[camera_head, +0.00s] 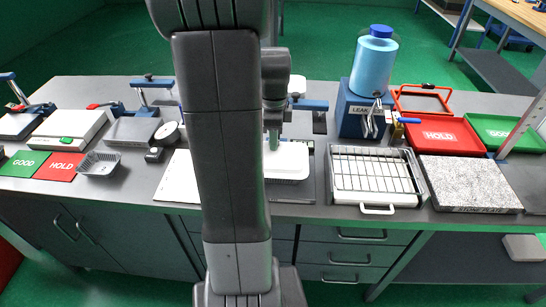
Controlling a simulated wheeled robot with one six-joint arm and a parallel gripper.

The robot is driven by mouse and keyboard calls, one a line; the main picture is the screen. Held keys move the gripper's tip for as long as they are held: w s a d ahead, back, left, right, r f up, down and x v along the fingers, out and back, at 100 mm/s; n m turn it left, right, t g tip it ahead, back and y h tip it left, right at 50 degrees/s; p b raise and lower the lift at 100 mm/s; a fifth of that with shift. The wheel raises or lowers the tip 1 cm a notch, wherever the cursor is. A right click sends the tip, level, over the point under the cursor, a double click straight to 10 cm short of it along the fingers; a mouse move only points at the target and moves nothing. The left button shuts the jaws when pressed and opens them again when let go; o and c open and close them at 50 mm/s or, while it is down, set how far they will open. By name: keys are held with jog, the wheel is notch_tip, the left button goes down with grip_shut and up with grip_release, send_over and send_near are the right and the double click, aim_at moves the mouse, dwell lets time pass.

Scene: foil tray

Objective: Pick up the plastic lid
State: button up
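My gripper (273,141) points down over the white shape on the bench, just right of my arm. Its fingers are small and partly merged with the white behind them, so I cannot tell whether they are open or shut. A pale, rounded, shallow piece that looks like the plastic lid (287,167) lies under and just in front of the gripper. My arm hides its left side. I cannot tell whether the fingertips touch it. A foil tray (99,165) sits empty on the bench at the left, beside the red HOLD mat.
The green GOOD mat (24,163) and red HOLD mat (60,166) lie at left. A wire rack (372,172), blue LEAK stand (359,113) with a bottle, red HOLD tray (441,134) and granite slab (468,183) crowd the right. A white sheet (178,178) lies left of my arm.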

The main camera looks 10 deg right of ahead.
grip_shut()
